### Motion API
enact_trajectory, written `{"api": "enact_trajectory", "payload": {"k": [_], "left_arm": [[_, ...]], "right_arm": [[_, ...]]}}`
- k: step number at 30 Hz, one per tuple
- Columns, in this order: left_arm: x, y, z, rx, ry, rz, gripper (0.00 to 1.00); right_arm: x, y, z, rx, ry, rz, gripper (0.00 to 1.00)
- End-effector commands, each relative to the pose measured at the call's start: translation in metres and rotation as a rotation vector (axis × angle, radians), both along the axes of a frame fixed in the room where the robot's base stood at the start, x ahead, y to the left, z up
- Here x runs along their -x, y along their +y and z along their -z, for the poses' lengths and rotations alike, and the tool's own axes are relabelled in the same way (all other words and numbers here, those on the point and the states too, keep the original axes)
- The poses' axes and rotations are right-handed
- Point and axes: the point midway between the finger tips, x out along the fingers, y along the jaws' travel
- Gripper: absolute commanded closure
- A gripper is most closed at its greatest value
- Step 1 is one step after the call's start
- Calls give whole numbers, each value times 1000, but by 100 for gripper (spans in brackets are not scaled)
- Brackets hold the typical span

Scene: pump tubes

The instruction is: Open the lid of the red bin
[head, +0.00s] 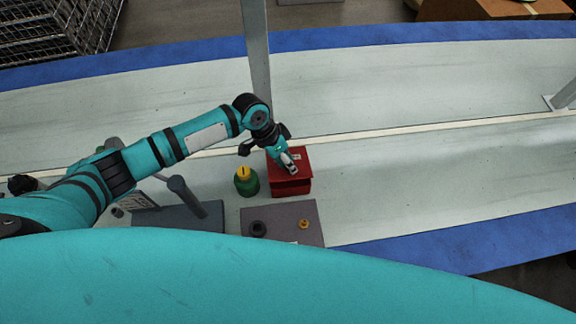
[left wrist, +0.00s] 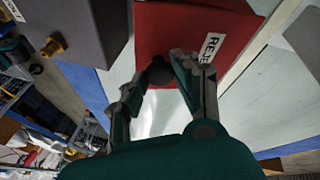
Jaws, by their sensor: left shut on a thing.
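The red bin (head: 291,186) stands on the pale table in the middle of the head view. Its red lid top and a white label show, with a dark band along the front below the lid. I cannot tell whether the lid is slightly raised. In the left wrist view the red bin (left wrist: 182,28) fills the top, with a partly hidden label. My left gripper's fingers close around a black round knob (left wrist: 159,71) at the bin's edge. My right gripper is not in view.
A green bottle with a yellow top (head: 246,182) stands close left of the bin. A metal post (head: 256,50) rises behind.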

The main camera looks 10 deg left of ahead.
Motion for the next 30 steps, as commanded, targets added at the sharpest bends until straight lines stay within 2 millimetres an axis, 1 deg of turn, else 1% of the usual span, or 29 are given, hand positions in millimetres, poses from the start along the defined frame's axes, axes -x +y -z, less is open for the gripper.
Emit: {"api": "enact_trajectory", "payload": {"k": [1, 7, 15, 30], "left_arm": [[-5, 0, -4, 13, 33, -3, 100], [-15, 4, -13, 54, 156, -1, 100], [-24, 7, -21, 86, 260, 1, 100], [-26, 9, -23, 93, 288, 0, 100]], "right_arm": [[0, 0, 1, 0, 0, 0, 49], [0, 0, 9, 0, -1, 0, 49], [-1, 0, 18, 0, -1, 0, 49], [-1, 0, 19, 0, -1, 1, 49]]}}
